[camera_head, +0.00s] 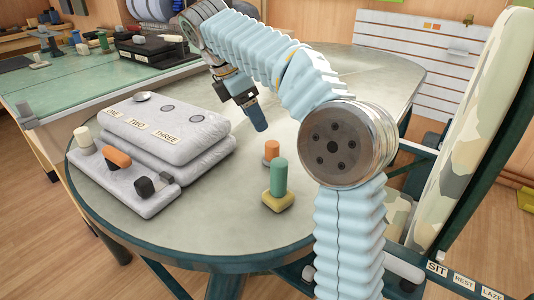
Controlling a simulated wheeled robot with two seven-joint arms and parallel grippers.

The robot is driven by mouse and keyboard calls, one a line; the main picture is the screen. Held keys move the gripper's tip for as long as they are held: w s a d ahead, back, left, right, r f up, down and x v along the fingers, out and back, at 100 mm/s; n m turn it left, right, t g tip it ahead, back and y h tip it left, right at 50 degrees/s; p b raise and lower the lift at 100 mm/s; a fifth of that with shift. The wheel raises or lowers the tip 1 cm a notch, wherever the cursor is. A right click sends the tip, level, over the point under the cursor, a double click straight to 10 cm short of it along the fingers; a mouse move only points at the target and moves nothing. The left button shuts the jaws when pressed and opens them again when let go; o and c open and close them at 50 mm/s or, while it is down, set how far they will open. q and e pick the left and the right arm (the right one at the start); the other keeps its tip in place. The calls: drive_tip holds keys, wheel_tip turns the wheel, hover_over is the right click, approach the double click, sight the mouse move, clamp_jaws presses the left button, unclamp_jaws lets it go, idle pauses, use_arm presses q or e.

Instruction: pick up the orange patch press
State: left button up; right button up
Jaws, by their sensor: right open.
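A small upright press with an orange handle (271,148) stands on the round table, its base partly hidden behind a green-handled press (279,176) with a yellow foot. Another orange piece (117,157) lies on the grey slab at the left, between a cream-topped knob and a black knob; I cannot tell for certain which orange piece is the patch press. My right gripper (254,112) is open and empty, hanging above the table behind and a little left of the upright orange press, apart from it. My left gripper is out of view.
The round table (230,235) has clear room in front and in the middle. Stacked grey pads (165,125) labelled ONE, TWO, THREE stand at the left beside the grey slab (150,205). A camouflage chair (475,140) is close at the right. A green bench stands behind left.

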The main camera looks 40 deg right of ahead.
sight(271, 144)
drive_tip(key=b+x, duration=0.1)
drive_tip(key=x, duration=0.4)
drive_tip(key=shift+d+f, duration=0.1)
drive_tip(key=shift+f, duration=0.2)
drive_tip(key=x, duration=0.1)
drive_tip(key=b+x, duration=0.1)
drive_tip(key=x, duration=0.1)
drive_tip(key=b+x, duration=0.1)
drive_tip(key=x, duration=0.1)
drive_tip(key=shift+s+d, duration=0.15)
drive_tip(key=shift+s, duration=0.2)
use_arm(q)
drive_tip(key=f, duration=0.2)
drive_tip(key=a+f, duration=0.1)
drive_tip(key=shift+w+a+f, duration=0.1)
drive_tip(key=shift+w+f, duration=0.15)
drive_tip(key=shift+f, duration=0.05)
use_arm(e)
drive_tip(key=shift+r, duration=0.1)
drive_tip(key=shift+c, duration=0.4)
clamp_jaws()
